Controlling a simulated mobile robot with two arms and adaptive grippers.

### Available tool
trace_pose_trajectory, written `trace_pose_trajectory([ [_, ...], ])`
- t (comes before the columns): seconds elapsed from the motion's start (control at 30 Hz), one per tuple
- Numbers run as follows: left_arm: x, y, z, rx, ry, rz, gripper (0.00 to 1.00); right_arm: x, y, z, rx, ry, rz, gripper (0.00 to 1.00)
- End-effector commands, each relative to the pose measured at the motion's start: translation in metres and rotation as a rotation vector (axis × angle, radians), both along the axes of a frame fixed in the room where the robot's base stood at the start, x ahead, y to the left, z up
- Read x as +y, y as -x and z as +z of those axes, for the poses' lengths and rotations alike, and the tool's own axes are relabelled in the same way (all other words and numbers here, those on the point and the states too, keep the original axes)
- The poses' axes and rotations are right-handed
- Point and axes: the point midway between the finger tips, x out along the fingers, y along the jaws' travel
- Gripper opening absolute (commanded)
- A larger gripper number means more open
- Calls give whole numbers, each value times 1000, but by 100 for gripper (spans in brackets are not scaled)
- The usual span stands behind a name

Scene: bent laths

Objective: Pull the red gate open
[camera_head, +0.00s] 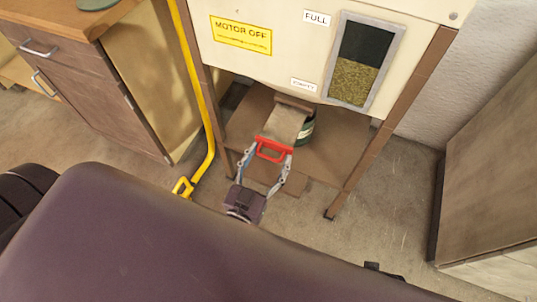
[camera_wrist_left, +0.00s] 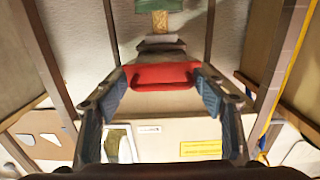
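The red gate handle (camera_head: 272,151) is a red loop at the front end of a pale flat slide (camera_head: 284,124) under the cream hopper (camera_head: 300,60). My left gripper (camera_head: 264,162) is at the handle, its two fingers spread wide on either side of it. In the left wrist view the red handle (camera_wrist_left: 162,76) spans the gap between the fingertips (camera_wrist_left: 160,88). The fingers look open; whether the pads touch the handle's ends I cannot tell. The back of the slide is hidden under the hopper. My right gripper is not in view.
Brown legs (camera_head: 388,122) stand on both sides of the hopper. A yellow pipe (camera_head: 199,90) runs down the left one. A dark green container (camera_head: 307,132) stands behind the slide. A wooden cabinet (camera_head: 80,90) is at left, a brown panel (camera_head: 490,165) at right. Bare floor lies in front.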

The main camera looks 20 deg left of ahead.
Motion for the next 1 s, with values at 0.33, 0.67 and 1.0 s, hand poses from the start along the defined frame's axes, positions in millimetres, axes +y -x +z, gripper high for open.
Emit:
trace_pose_trajectory([
  [0.33,1,6,-1,2,-2,2,65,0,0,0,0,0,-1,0],
  [0.67,3,70,-1,5,-2,0,65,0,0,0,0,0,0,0],
  [1.0,4,117,0,0,-2,0,65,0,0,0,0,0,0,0],
])
